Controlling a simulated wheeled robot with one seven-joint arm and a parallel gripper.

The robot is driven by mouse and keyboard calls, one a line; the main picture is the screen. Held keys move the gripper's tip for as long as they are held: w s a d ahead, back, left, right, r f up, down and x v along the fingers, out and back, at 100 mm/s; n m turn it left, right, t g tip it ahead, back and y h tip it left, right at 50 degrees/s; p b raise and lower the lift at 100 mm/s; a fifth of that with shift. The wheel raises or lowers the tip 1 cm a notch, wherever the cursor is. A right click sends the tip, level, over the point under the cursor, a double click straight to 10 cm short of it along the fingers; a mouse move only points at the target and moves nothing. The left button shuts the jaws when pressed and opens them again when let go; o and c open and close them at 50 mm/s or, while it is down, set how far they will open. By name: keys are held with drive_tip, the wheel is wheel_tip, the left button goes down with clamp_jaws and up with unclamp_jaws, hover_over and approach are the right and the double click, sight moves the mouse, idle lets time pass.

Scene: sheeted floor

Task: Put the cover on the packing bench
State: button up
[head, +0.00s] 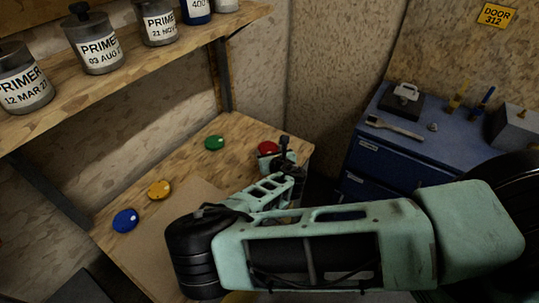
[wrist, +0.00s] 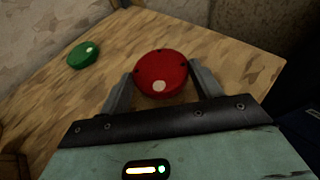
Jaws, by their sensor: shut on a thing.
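A round red cover (head: 267,147) with a pale spot is between the fingers of my gripper (head: 277,158), near the right corner of the wooden bench (head: 236,125). In the wrist view the two grey fingers stand on either side of the red cover (wrist: 162,66), and the gripper is shut on it. Whether the cover touches the wood or is held just above it, I cannot tell. Similar round discs lie on the bench: a green one (head: 214,143), a yellow one (head: 159,189) and a blue one (head: 125,220). My arm hides the bench's front right part.
A wooden shelf (head: 130,70) with several primer tins runs above the bench at left. A blue cabinet (head: 430,140) at right holds a brush (head: 395,129), a dark block with a light handle (head: 404,99) and a grey box (head: 512,128). Bare wood surrounds the green disc.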

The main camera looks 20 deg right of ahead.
drive_tip(key=shift+f, duration=1.2)
drive_tip(key=o, duration=1.1)
drive_tip(key=shift+f, duration=0.1)
drive_tip(key=shift+o, duration=0.2)
